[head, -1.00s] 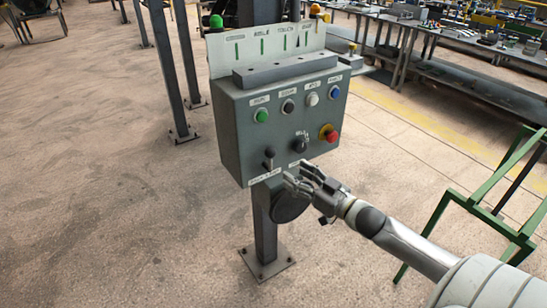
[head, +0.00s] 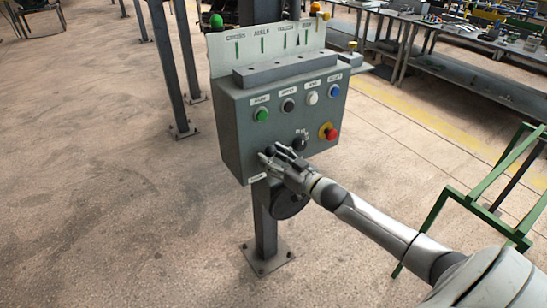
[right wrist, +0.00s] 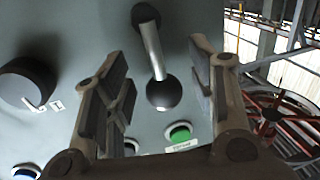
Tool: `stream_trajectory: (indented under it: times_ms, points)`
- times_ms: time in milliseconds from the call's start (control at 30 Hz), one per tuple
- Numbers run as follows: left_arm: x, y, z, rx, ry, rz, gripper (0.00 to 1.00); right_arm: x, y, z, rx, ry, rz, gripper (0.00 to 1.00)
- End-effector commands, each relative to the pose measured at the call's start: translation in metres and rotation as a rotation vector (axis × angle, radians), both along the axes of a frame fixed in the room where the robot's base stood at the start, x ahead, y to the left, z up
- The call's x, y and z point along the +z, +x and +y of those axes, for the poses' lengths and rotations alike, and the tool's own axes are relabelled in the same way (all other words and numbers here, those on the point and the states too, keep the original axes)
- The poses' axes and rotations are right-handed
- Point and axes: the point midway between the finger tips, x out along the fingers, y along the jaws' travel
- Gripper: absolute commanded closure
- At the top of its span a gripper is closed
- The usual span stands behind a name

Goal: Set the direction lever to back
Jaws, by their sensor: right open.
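The direction lever (right wrist: 153,52) is a metal rod with a black ball knob (right wrist: 163,92), on the face of the grey control box (head: 232,140). In the right wrist view, which looks upside down against the head view, the knob shows between my right gripper's (right wrist: 158,85) open fingers, with a gap on each side. In the head view my right gripper (head: 274,158) is at the box's lower left and largely covers the lever. I cannot tell whether a finger touches it. The lever's label is too small to read. My left gripper is not in view.
A black rotary knob (right wrist: 28,85) is beside the lever. Above are green (head: 262,114), black, white and blue (head: 333,90) buttons; a red emergency button (head: 332,134) is at the right. A green frame (head: 480,200) stands right.

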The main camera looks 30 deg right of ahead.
Motion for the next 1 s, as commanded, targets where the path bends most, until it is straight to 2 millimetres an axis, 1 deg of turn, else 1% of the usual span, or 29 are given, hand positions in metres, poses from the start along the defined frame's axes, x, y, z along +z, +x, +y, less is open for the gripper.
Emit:
stream_trajectory:
  times_ms: [167, 200, 600, 833, 1000]
  points:
    - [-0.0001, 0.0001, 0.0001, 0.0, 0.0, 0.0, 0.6, 0.0, 0.0001, 0.0001, 0.0, 0.0, 0.0, 0.48]
    - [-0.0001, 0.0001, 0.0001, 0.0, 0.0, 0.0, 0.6, 0.0, 0.0001, 0.0, 0.0, 0.0, 0.0, 0.5]
    - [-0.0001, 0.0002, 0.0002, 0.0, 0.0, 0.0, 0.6, 0.0002, -0.0001, -0.0001, 0.0, -0.001, 0.0, 1.0]
    - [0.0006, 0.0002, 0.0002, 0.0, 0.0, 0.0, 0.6, 0.0006, 0.0, 0.0002, 0.0, -0.007, 0.0, 1.0]
    - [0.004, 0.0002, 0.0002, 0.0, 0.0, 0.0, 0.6, 0.0015, 0.0001, 0.0023, -0.001, -0.052, -0.001, 1.0]
